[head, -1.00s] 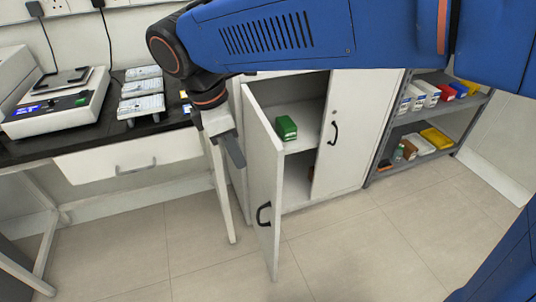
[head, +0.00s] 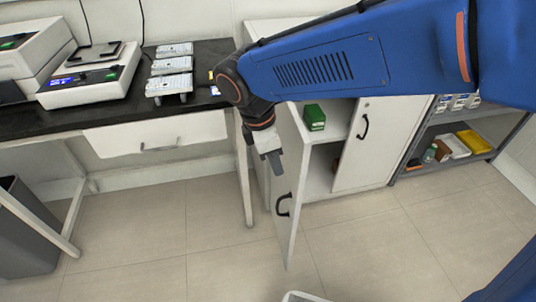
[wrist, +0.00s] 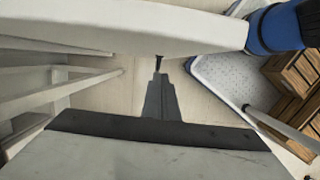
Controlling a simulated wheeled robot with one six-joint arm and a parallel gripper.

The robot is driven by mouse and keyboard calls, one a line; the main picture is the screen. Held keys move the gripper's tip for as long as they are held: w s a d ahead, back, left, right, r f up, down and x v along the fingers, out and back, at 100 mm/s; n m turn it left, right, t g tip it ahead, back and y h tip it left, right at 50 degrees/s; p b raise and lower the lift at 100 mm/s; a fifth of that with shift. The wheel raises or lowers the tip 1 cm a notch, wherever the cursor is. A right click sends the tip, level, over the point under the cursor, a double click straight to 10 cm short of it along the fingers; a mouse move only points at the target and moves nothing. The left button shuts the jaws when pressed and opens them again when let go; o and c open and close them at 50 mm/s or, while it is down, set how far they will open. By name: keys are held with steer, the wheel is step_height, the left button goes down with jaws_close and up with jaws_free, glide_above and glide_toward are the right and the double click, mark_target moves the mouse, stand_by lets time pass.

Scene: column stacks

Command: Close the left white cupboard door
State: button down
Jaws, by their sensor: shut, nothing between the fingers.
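The left white cupboard door (head: 289,200) stands wide open, swung out toward me, with its black handle (head: 284,204) on the face turned left. My gripper (head: 276,165) is shut and empty, pointing down by the upper part of that face. I cannot tell if it touches the door. In the wrist view the closed fingers (wrist: 159,92) point at the floor, and the door (wrist: 120,30) is a pale slab across the top, with the handle (wrist: 159,63) just beyond the fingertips. The right cupboard door (head: 375,145) is shut.
A green box (head: 314,117) sits on the cupboard shelf. The lab bench (head: 30,132) with its drawer and leg (head: 244,175) stands just left of my gripper. A grey shelf rack (head: 455,165) is at right. The floor before the door is mostly clear; wooden crates (wrist: 290,80) show in the wrist view.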

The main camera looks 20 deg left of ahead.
steer(key=shift+w+d, duration=0.35)
steer(key=shift+d, duration=0.25)
steer(key=shift+w+d, duration=0.3)
steer(key=shift+d, duration=0.3)
steer(key=shift+d, duration=0.1)
